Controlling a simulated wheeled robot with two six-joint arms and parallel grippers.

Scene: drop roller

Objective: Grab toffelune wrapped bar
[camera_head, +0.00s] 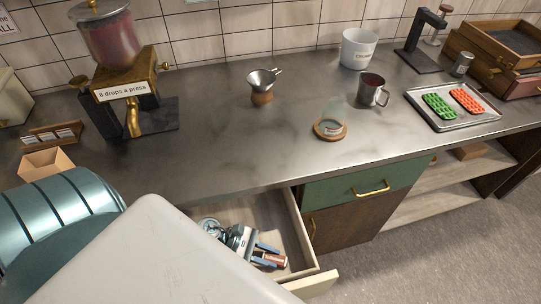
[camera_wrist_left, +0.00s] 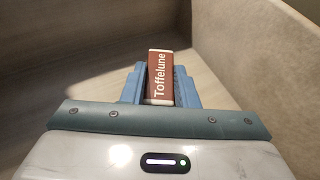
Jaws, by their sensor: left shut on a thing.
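The Toffelune wrapped bar (camera_wrist_left: 160,75) is a red-brown block with white lettering and pale ends. It lies between the two blue fingers of my left gripper (camera_wrist_left: 160,88) in the left wrist view, and the fingers are shut on it. In the head view, the left gripper (camera_head: 266,256) and the bar (camera_head: 274,260) are inside the open drawer (camera_head: 305,236), low and near its front right corner. I cannot tell whether the bar touches the drawer floor. My right gripper is not in view.
The drawer walls stand close around my left gripper. The counter (camera_head: 215,150) is above and behind it. On it are a drop dispenser (camera_head: 125,75), a funnel (camera_head: 262,82), a metal cup (camera_head: 371,90), a white bucket (camera_head: 359,48) and a tray (camera_head: 440,124) with green and orange molds.

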